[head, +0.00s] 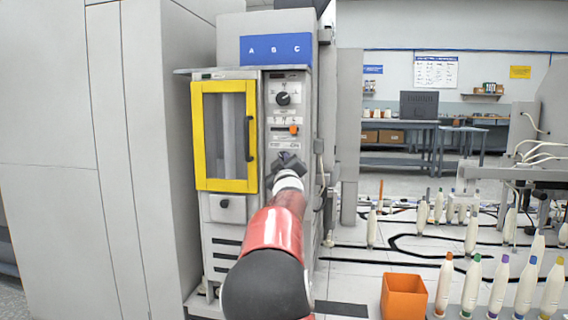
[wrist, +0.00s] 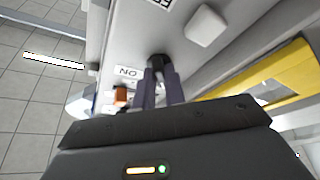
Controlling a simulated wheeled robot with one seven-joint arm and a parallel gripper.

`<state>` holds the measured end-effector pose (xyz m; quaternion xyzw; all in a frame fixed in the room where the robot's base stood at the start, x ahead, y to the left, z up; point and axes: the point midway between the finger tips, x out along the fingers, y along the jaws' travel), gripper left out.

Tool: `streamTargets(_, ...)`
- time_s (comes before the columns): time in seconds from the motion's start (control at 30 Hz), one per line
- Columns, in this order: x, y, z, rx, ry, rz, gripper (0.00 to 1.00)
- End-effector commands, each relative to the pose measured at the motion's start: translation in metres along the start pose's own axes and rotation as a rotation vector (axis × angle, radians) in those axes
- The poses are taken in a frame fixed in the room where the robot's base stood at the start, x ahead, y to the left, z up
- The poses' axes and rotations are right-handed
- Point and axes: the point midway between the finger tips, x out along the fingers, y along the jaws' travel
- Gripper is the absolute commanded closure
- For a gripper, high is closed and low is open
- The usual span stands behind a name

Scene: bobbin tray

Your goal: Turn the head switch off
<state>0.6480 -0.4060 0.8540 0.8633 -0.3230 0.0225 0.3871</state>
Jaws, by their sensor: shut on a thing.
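The grey control panel (head: 271,130) stands at the right of a yellow-framed door. My gripper (head: 288,162) is at its lower part, below an orange switch (head: 293,129) and a black rotary knob (head: 283,99). In the wrist view my gripper's two dark fingers (wrist: 158,88) are closed on a small black switch knob (wrist: 157,61) that projects from the panel. The fingers hide part of this knob, and its setting cannot be read. The orange switch also shows in the wrist view (wrist: 121,96), beside a label reading "NO". My arm hides the lower panel in the head view.
The yellow door (head: 198,140) with a dark handle is close at the left of my gripper; its frame also shows in the wrist view (wrist: 275,75). A pale square block (wrist: 205,26) projects near the held knob. An orange bin (head: 404,297) and several bobbins stand at the right.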

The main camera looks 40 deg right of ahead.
Motion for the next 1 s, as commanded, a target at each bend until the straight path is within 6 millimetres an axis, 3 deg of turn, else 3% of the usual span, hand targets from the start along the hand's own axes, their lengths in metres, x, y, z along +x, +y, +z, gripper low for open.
streamTargets(0.27, 0.000, 0.000, 0.000, -0.003, 0.000, 0.000, 1.00)
streamTargets(0.3, 0.000, 0.000, 0.000, -0.003, 0.001, 0.000, 0.83)
streamTargets(0.43, 0.000, 0.000, 0.000, -0.002, 0.001, 0.000, 0.66)
streamTargets(0.77, -0.003, -0.001, 0.000, -0.001, 0.001, 0.000, 0.66)
streamTargets(1.0, -0.038, -0.001, 0.000, 0.003, 0.001, 0.000, 0.66)
